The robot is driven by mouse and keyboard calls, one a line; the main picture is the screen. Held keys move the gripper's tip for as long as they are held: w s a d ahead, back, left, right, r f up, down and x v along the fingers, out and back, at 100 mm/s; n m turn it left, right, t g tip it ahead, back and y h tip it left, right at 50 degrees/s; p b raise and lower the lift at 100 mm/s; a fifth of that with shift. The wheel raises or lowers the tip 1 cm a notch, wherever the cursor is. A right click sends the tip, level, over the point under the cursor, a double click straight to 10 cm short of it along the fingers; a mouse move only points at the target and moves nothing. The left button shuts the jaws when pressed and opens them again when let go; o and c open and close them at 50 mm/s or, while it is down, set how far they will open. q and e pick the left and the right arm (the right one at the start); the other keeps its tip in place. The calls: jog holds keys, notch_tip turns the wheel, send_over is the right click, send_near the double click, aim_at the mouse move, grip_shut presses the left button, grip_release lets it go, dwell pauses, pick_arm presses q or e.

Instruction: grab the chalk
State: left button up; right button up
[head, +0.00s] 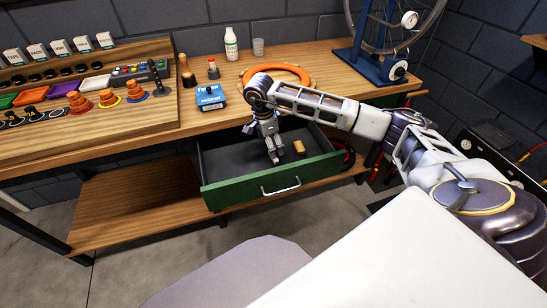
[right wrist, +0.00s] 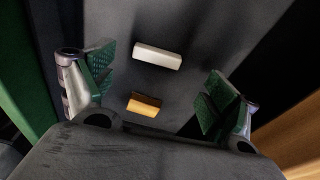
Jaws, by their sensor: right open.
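A white block (right wrist: 157,56), which looks like the chalk, lies on the dark floor of the open green drawer (head: 262,188). In the head view I cannot make it out; my gripper may hide it. A tan block (right wrist: 144,104) lies beside it, apart from it, and also shows in the head view (head: 299,147). My right gripper (head: 273,155) reaches down into the drawer, left of the tan block. In the right wrist view my right gripper (right wrist: 160,88) has its green-padded fingers wide apart, with both blocks between them in the picture and nothing held. My left gripper is not in view.
The drawer's front and side walls surround the gripper. Above is the wooden bench top with a blue box (head: 210,97), an orange ring (head: 290,72) and a white bottle (head: 231,44). A bike wheel stand (head: 378,68) is at the back right.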

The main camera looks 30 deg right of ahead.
jog(key=shift+s+f, duration=0.1)
jog(key=shift+f, duration=0.4)
jog(key=f, duration=0.2)
jog(key=shift+s+d+f+b, duration=0.2)
jog(key=shift+f+b, duration=0.1)
jog(key=shift+f, duration=0.1)
jog(key=shift+d+f, duration=0.1)
jog(key=shift+f, duration=0.55)
jog(key=c, duration=0.9)
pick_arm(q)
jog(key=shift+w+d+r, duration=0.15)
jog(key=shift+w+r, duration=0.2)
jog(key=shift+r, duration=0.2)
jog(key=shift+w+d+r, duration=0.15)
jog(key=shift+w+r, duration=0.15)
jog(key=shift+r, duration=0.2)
pick_arm(e)
jog(key=shift+c, duration=0.2)
